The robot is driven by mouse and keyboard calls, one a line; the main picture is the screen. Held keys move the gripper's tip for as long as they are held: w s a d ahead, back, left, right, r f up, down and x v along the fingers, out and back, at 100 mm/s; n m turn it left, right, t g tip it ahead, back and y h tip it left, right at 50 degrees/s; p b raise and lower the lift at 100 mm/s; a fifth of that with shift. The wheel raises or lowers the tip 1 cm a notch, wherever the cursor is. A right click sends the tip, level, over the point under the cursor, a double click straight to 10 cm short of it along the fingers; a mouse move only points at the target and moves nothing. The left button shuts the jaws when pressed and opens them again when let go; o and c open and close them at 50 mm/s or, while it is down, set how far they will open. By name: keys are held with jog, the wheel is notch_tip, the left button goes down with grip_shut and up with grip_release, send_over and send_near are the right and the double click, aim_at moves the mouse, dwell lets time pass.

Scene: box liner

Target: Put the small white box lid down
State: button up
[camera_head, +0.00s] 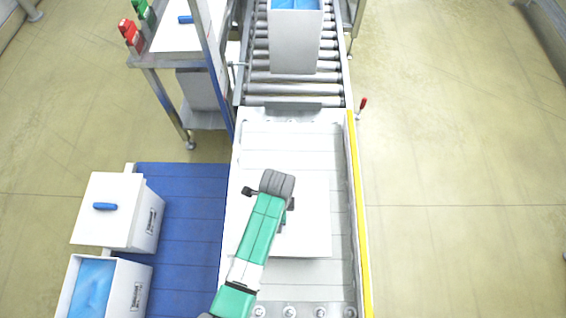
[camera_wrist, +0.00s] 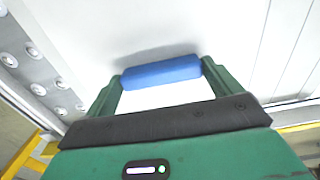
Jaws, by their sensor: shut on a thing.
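The white box lid (camera_head: 312,225) is a flat white panel over the white work surface in the middle of the camera_head view. Its blue handle (camera_wrist: 150,75) shows in the wrist view, between the green fingers of my gripper (camera_wrist: 163,72). My gripper is shut on this handle. A shadow shows along the lid's near edge; I cannot tell whether the lid touches the surface.
A roller conveyor (camera_head: 297,77) with a tall white box (camera_head: 296,42) lies beyond the surface. A closed white box (camera_head: 105,228) and an open box with blue liner (camera_head: 92,290) stand at left. A metal side table (camera_head: 165,60) is at upper left. A yellow-edged rail (camera_head: 358,215) borders the right.

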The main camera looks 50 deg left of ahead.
jog(key=shift+w+a+f, duration=0.1)
jog(key=shift+w+a, duration=0.1)
jog(key=shift+w, duration=0.35)
jog(key=shift+w+a+f, duration=0.1)
jog(key=shift+w+a, duration=0.05)
jog(key=shift+w, duration=0.35)
jog(key=shift+f+b, duration=0.7)
jog(key=shift+f, duration=1)
jog(key=o, duration=0.8)
jog(key=shift+f, duration=0.1)
notch_tip(320, 180, up, 12)
jog(key=p, duration=0.3)
